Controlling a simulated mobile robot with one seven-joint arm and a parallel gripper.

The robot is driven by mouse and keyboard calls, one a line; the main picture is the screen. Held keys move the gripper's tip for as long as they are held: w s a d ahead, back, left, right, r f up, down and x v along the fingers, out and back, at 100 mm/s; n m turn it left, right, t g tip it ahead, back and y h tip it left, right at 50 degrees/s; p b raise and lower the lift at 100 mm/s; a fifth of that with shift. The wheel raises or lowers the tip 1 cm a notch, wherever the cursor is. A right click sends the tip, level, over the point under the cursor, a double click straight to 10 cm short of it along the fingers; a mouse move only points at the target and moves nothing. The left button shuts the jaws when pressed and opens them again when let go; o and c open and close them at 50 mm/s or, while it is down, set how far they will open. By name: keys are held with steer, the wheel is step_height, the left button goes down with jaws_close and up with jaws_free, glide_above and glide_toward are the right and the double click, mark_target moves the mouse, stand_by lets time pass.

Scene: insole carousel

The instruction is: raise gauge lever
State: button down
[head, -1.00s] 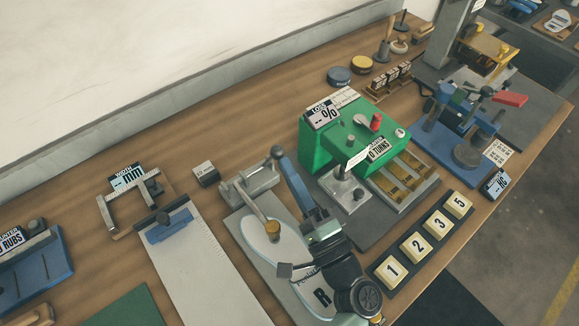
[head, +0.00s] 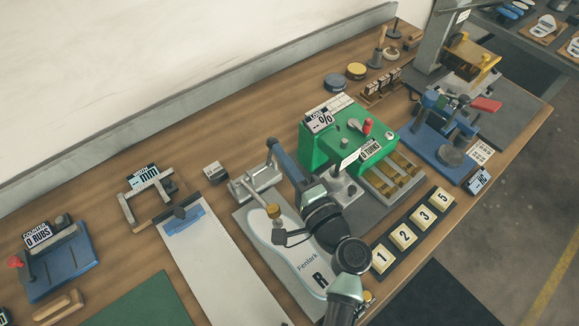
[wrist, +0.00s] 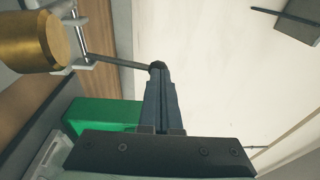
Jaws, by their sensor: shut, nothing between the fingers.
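The gauge (head: 258,182) is a grey metal stand behind the white insole marked R (head: 301,262). Its brass cylinder (head: 273,210) is over the insole; I cannot tell whether it touches. In the wrist view the brass cylinder (wrist: 30,42) is large at upper left. The gauge lever (wrist: 118,62) is a thin rod ending in a dark knob (wrist: 157,66). My gripper (head: 273,148) is shut and empty, its blue fingers reaching to the knob. In the wrist view the gripper tips (wrist: 158,75) overlap the knob; they look in contact with it.
The green machine (head: 345,135) stands close right of my arm. Numbered tiles (head: 410,233) lie right of the insole plate. A calliper gauge (head: 150,190) and a small grey block (head: 215,172) are to the left. Bare wood lies behind the gauge.

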mark_target(269, 141)
steer(key=w+a+r+g+p, duration=0.1)
steer(key=p, duration=0.2)
steer(key=w+r+g+h+p, duration=0.1)
steer(key=p, duration=0.2)
steer(key=w+a+r+g+p, duration=0.1)
steer(key=p, duration=0.2)
steer(key=shift+w+a+n+h, duration=0.3)
steer(key=shift+h, duration=0.1)
steer(key=w+a, duration=0.1)
steer(key=w+a+f+g+p, duration=0.1)
steer(key=w, duration=0.1)
steer(key=w+a+g+h+p, duration=0.1)
steer(key=shift+w+a+f, duration=0.15)
steer(key=shift+w, duration=0.1)
steer(key=shift+r+p, duration=0.2)
steer(key=shift+p, duration=0.1)
